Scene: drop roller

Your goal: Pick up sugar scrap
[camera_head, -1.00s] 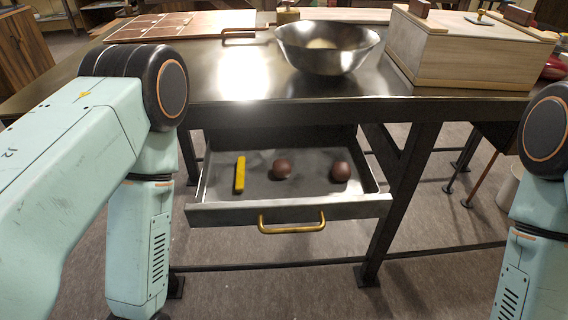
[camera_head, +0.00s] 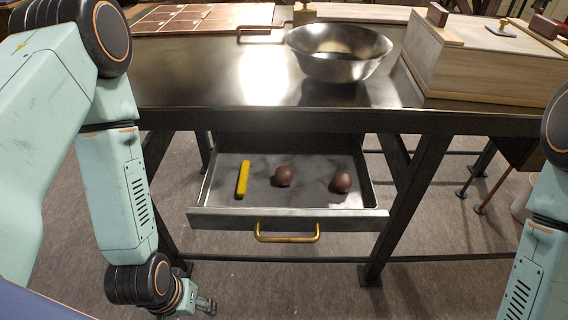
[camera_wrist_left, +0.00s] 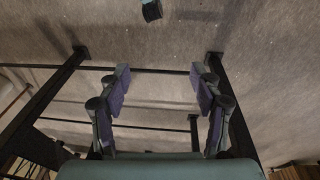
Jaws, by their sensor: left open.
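I cannot tell for certain which thing is the sugar scrap. The open drawer (camera_head: 217,216) under the table holds a yellow stick (camera_head: 242,180) on the left and two brown round lumps, one in the middle (camera_head: 284,176) and one on the right (camera_head: 342,182). My left gripper (camera_head: 207,305) hangs low, below and in front of the drawer, near its left side. In the left wrist view my left gripper (camera_wrist_left: 162,84) is open with nothing between its fingers. My right gripper is out of view.
The metal table (camera_head: 215,85) carries a steel bowl (camera_head: 340,52), a wooden box (camera_head: 480,62) and a brown board (camera_head: 190,18). The drawer has a brass handle (camera_head: 287,238). A dark table leg (camera_head: 408,205) stands right of the drawer. A small dark block (camera_wrist_left: 151,10) shows in the left wrist view.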

